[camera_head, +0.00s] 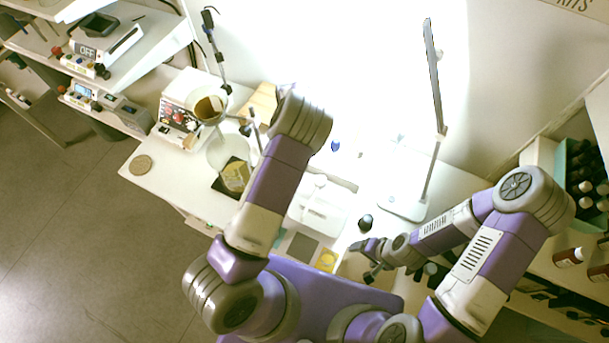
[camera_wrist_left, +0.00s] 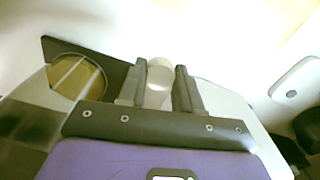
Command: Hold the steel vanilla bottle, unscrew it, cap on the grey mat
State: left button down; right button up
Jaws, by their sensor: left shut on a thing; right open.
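In the left wrist view, my left gripper (camera_wrist_left: 160,84) is shut on a pale, round-topped bottle (camera_wrist_left: 159,67), which I take to be the steel vanilla bottle; its label cannot be read. In the head view that gripper and bottle cannot be made out amid my arm and the glare. My right gripper (camera_head: 368,258) is open and empty over the front of the bench, apart from the bottle. A grey square (camera_head: 302,247), likely the grey mat, lies bare near the bench's front edge, left of the right gripper.
A dark round object (camera_head: 365,222) stands just behind the right gripper. A yellow card (camera_head: 327,260) lies beside the grey square. A white lamp (camera_head: 401,195) stands further back. Dark bottles (camera_head: 583,185) fill a rack at the right. A glass vessel on a stand (camera_head: 209,108) is at the left.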

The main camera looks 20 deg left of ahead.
jog(key=shift+w+a+f, duration=0.15)
pick_arm(q)
jog(key=s+a+f, duration=0.1)
jog(key=f, duration=0.1)
jog(key=s+a+f+n, duration=0.1)
jog(key=f, duration=0.2)
jog(key=s+a+f+n+b, duration=0.1)
jog(key=f, duration=0.2)
jog(key=shift+s+a+f, duration=0.25)
jog(key=shift+s+a, duration=0.05)
jog(key=shift+s, duration=0.05)
pick_arm(e)
jog(key=shift+f, duration=0.4)
pick_arm(q)
notch_tip(320, 180, down, 4)
jog(key=shift+r, duration=0.2)
pick_arm(e)
jog(key=shift+f, duration=0.15)
pick_arm(q)
jog(key=shift+f, duration=0.3)
pick_arm(e)
jog(key=shift+w, duration=0.1)
pick_arm(q)
jog(key=shift+f+b, duration=0.15)
jog(key=shift+b, duration=0.25)
pick_arm(e)
jog(key=shift+f, duration=0.2)
pick_arm(q)
jog(key=c, duration=0.8)
grip_release()
